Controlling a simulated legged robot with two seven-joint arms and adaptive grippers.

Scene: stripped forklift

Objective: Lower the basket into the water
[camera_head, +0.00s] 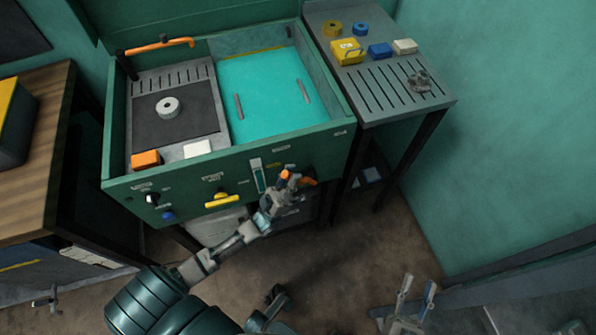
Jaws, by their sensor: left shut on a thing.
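The green washing tank (235,150) stands ahead, with turquoise water (265,95) in its right part. Two thin grey bars (238,106) show in the water area. I cannot clearly make out a basket; the slatted grey platform (205,77) in the left part carries a dark mat (180,125) and a grey ring (168,107).
A slotted grey side table (440,97) at the right holds a yellow box (347,51), a blue block (380,50) and other small items. An orange handle (160,45) crosses the tank's back left corner. A wooden bench (40,150) stands left.

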